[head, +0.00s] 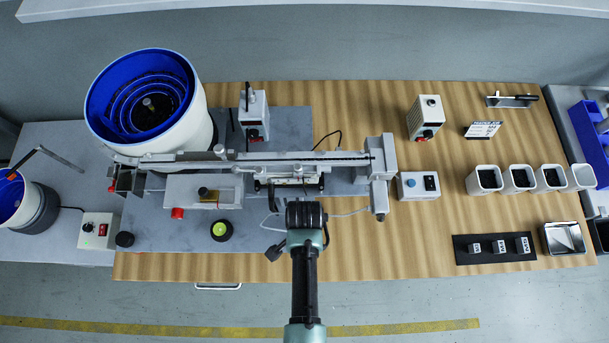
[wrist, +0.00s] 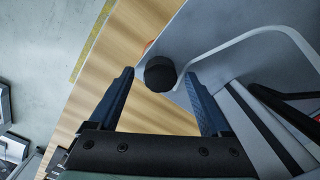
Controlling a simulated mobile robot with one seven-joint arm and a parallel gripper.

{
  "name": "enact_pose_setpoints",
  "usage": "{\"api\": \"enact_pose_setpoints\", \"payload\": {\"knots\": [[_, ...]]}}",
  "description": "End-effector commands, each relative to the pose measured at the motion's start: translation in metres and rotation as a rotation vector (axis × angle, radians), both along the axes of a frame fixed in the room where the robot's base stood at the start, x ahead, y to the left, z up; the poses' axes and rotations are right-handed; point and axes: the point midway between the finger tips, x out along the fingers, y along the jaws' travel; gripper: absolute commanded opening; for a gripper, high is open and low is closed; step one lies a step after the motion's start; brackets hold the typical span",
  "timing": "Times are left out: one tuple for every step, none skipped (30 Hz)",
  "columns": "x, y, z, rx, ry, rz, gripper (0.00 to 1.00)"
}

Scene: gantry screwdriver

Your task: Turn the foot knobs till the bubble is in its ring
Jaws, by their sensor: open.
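A black round foot knob (wrist: 160,66) shows in the wrist view at the corner of the grey base plate (wrist: 205,35). My gripper (wrist: 160,80) is open, with one blue finger on each side of this knob; I cannot tell whether either touches it. In the head view my arm hides that corner. Another black foot knob (head: 124,239) stands at the plate's front left corner. The round level (head: 221,230), yellow-green in a black rim, sits near the plate's front edge. Its bubble and ring are too small to make out.
A rail (head: 255,160) crosses above the plate, beside a blue-lined bowl feeder (head: 145,105). A cable (wrist: 270,32) runs over the plate in the wrist view. A blue-button box (head: 418,186) stands right of the rail.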

Motion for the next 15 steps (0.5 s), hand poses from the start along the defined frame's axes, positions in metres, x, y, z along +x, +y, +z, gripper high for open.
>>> {"api": "enact_pose_setpoints", "payload": {"knots": [[0.0001,0.0,0.0001,0.0,0.0,0.0,0.81],[0.0001,0.0,0.0001,0.0,0.0,0.0,0.81],[0.0001,0.0,0.0002,0.0,0.0,0.0,0.81],[0.0001,0.0,0.0002,0.0,0.0,0.0,0.81],[0.0001,0.0,0.0002,0.0,0.0,0.0,0.76],[0.0001,0.0,0.0003,0.0,0.0,0.0,0.69],[0.0001,0.0001,0.0003,0.0,0.0,0.0,0.64],[0.0001,0.0001,0.0003,0.0,0.0,0.0,0.58],[0.0001,0.0001,0.0003,0.0,0.0,0.0,0.51],[0.0,0.0,0.0003,0.0,0.0,0.0,0.46],[0.0,0.0,0.0003,0.0,0.0,0.0,0.4],[0.0,0.0,0.0003,0.0,0.0,0.0,0.33],[0.0,0.0,0.0004,0.0,0.0,0.0,0.28],[0.0,0.0,0.0004,0.0,0.0,0.0,0.22],[0.0,0.0,0.0004,0.0,0.0,0.0,0.15]]}}
